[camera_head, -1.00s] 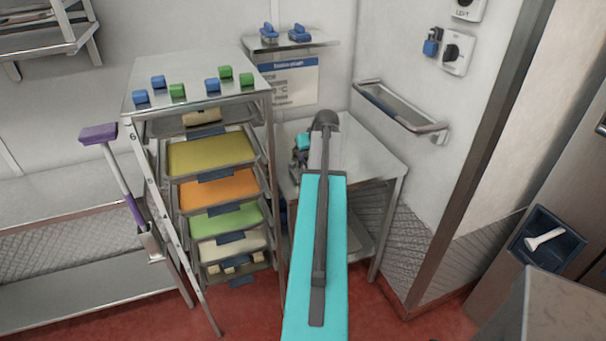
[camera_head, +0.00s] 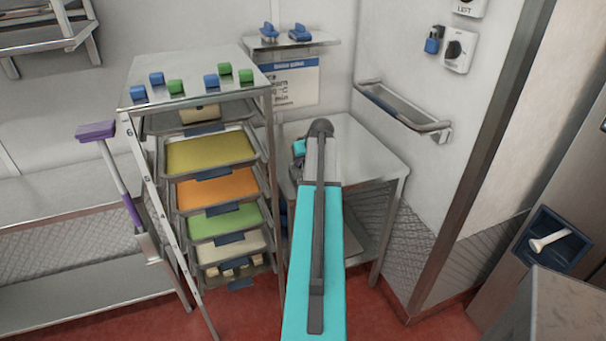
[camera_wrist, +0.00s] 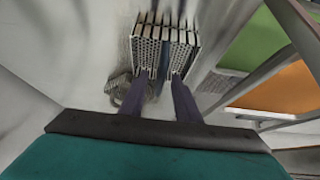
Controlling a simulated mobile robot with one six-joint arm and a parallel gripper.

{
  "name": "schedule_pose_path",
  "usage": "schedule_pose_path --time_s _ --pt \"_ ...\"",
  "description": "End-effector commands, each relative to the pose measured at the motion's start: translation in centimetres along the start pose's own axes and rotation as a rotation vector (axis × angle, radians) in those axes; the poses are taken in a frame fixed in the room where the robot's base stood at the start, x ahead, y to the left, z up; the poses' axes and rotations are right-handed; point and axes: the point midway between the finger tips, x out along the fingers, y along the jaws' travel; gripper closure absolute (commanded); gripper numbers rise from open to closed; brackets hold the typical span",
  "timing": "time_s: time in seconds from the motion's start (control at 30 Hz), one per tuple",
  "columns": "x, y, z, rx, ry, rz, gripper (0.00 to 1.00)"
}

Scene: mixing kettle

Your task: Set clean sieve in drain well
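In the wrist view, several perforated metal plates (camera_wrist: 165,45), which look like sieves, stand side by side on edge. My gripper (camera_wrist: 163,76) has its two dark fingers apart, with their tips at the near ends of these plates. I see no plate clearly clamped between the fingers. Which plate is the clean sieve I cannot tell. In the head view my own arm hides the gripper and the plates; only a small teal part of my wrist shows at the steel table (camera_head: 365,150). I cannot make out a drain well in either view.
A rack (camera_head: 190,100) with several coloured trays stands left of my arm, with blue and green blocks on top. A round mesh piece (camera_wrist: 120,88) lies left of my fingers. A wall rail (camera_head: 400,107) is at the right. A purple-headed brush (camera_head: 97,131) leans at the left.

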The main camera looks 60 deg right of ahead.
Motion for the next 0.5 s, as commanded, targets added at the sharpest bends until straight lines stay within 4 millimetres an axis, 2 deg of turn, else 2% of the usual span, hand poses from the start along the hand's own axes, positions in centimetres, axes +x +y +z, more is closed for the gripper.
schedule_pose_path --time_s 0.1,0.3,0.5 --pt "-0.02 0.02 0.02 0.0 0.0 0.0 0.7" --pt "-0.03 0.06 0.03 0.0 0.0 0.0 1.0" --pt "-0.13 0.09 -0.04 0.001 0.0 0.001 1.0"
